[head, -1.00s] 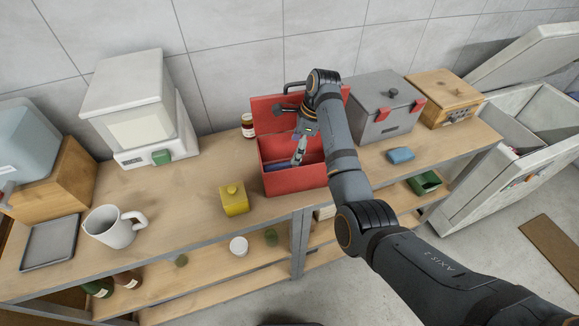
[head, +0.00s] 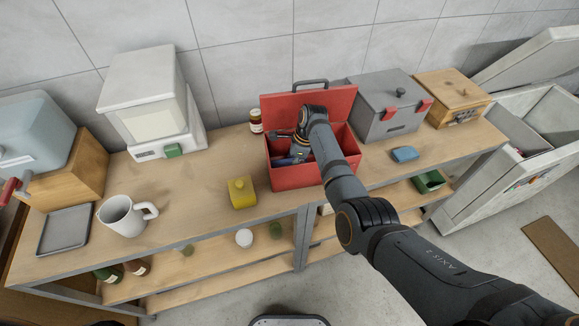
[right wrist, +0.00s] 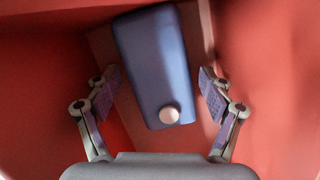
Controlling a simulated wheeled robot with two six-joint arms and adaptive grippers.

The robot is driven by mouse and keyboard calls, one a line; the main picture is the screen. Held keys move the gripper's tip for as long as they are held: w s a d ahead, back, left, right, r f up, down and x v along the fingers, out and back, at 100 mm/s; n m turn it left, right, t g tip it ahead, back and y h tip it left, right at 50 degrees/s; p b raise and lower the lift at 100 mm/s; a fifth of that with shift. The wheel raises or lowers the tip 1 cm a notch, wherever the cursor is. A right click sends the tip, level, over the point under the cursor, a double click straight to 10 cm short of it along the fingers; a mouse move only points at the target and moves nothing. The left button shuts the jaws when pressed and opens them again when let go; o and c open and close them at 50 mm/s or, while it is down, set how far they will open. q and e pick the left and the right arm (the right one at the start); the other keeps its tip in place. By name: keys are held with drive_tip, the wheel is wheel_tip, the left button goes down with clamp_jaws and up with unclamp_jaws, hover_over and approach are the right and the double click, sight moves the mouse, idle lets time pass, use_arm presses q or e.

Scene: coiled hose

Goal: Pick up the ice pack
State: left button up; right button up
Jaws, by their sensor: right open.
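The ice pack (right wrist: 148,60) is a blue, flat, rounded block with a round white cap, lying inside the red toolbox (head: 310,178). In the head view, a strip of blue (head: 284,162) shows in the box beside my gripper. My right gripper (right wrist: 157,76) is open and reaches down into the box. In the right wrist view its two fingers stand on either side of the ice pack, with a visible gap on each side. Whether the fingertips are level with the pack is hard to tell. My left gripper is not in view.
The toolbox's raised lid (head: 340,100) stands behind, and its walls are close around my gripper.

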drive_tip(key=c, duration=1.3)
drive_tip(key=shift+r, duration=0.1)
drive_tip(key=shift+r, duration=0.1)
